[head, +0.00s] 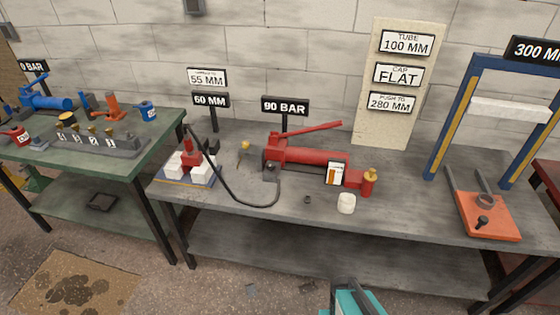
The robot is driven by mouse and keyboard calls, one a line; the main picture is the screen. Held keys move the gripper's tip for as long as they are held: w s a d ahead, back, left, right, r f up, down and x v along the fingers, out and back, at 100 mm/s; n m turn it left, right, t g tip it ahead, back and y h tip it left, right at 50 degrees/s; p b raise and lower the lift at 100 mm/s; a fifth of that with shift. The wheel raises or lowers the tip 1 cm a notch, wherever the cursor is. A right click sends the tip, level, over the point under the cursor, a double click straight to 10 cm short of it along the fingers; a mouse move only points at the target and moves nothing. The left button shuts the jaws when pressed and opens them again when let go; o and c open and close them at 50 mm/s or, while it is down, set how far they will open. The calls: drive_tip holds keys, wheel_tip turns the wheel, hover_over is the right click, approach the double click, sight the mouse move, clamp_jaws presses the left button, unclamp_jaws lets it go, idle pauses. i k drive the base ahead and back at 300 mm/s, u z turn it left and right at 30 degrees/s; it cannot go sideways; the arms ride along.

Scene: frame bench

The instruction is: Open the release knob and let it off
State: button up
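A red hand pump (312,156) lies on the middle grey bench, its long red handle (315,130) angled up to the right. A brass-coloured knob (370,174) tops the red fitting at its right end. A smaller yellow knob (245,146) stands at the left of the pump. I cannot tell from this view which is the release knob, or whether it is open. A black hose (235,199) loops from the pump to a small red cylinder (190,152) between white blocks. My gripper's fingertips do not show; only a teal and dark part of mine is at the bottom edge.
A white cup-like piece (346,203) and a small dark ring (307,200) lie on the bench (410,214) before the pump. A blue press frame (455,115) and orange plate (488,216) stand right. A "90 BAR" sign (285,106) stands behind. The bench's front middle is mostly clear.

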sight(271, 166)
drive_tip(key=z, duration=0.2)
drive_tip(key=k, duration=1.3)
drive_tip(key=u, duration=0.5)
drive_tip(key=i, duration=1)
